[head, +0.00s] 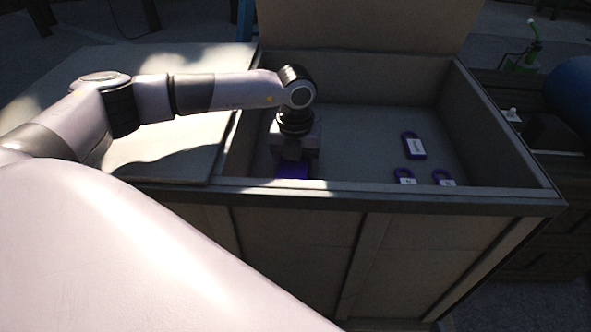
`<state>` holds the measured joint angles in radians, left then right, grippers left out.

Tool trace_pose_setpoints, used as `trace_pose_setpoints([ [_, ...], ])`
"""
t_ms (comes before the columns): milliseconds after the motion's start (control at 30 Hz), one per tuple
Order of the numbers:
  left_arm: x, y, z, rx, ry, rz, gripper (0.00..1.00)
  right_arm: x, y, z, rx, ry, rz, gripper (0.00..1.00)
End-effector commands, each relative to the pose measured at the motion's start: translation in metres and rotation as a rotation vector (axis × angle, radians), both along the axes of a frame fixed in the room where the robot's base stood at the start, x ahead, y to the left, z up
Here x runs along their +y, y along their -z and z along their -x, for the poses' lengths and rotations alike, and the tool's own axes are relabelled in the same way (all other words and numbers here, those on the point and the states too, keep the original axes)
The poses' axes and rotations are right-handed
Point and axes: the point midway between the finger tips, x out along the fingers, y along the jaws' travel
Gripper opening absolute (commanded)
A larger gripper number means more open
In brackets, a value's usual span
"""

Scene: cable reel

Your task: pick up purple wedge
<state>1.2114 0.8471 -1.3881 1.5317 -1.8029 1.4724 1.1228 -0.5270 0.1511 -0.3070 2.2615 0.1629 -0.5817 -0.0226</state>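A purple object (293,171), perhaps the purple wedge, shows low in the left part of the large open box. The box's front wall hides its lower part, so its full shape cannot be seen. My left gripper (294,163) points down into the box directly over this object. Its fingertips are dark and partly hidden, and I cannot tell whether they are open or shut, or whether they touch it. My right gripper is not in view.
The box (400,190) has raised walls and an upright panel behind. Its floor is bare between my gripper and these items.

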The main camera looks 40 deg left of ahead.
Motion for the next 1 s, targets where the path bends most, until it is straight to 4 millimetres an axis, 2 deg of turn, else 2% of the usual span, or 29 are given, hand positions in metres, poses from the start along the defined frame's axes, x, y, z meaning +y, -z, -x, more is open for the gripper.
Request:
trace_pose_setpoints([
  [33, 0.000, 0.000, 0.000, 0.000, 0.000, 0.000, 0.25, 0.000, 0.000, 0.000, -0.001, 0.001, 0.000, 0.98],
  [67, 0.000, 0.000, 0.000, 0.000, 0.000, 0.000, 0.15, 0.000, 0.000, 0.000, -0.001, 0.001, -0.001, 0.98],
  [100, 0.000, -0.002, -0.001, -0.003, 0.000, 0.001, 0.13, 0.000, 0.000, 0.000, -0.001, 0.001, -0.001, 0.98],
  [333, 0.000, -0.004, -0.001, -0.004, 0.000, 0.001, 0.13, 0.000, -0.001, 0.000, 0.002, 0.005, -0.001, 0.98],
  [467, 0.000, -0.017, -0.001, -0.005, -0.001, 0.001, 0.13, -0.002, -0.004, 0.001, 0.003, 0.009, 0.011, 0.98],
  [567, 0.000, -0.037, -0.002, -0.007, 0.000, 0.000, 0.13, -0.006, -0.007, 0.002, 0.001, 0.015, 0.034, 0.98],
  [700, 0.000, -0.075, -0.002, -0.008, 0.000, 0.001, 0.13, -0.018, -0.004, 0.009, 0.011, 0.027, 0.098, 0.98],
  [1000, -0.001, -0.154, -0.001, -0.007, 0.001, 0.002, 0.13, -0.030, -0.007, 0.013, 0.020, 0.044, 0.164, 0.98],
])
